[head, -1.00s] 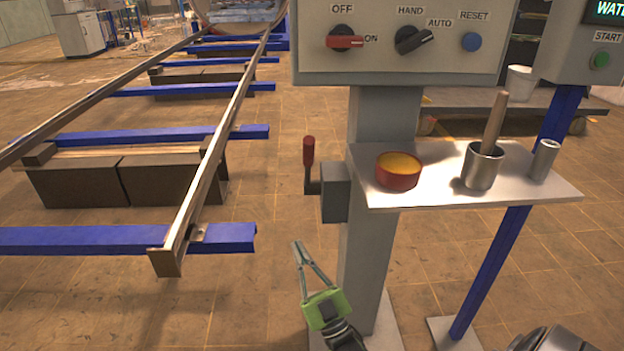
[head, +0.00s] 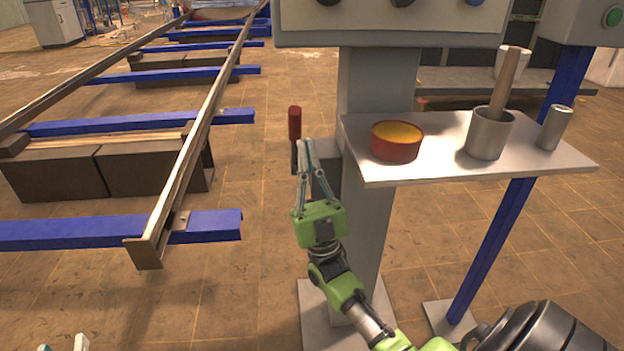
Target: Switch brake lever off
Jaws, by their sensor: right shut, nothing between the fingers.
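The brake lever (head: 295,124) has a red grip on a dark stem and points upright. It stands at the left side of a grey box (head: 327,172) on the grey post. My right gripper (head: 306,146) is shut and empty, its fingertips just right of the lever's lower part in the picture. I cannot tell whether they touch it. The gripper partly hides the stem and the box. Only the fingertips of my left gripper (head: 63,345) show at the bottom left edge; they are apart.
A shelf (head: 440,163) right of the post holds a red bowl (head: 396,142), a metal cup with a wooden pestle (head: 489,133) and a small metal cylinder (head: 555,127). A control panel (head: 430,25) is above. Rails (head: 190,160) run at left, with open floor between.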

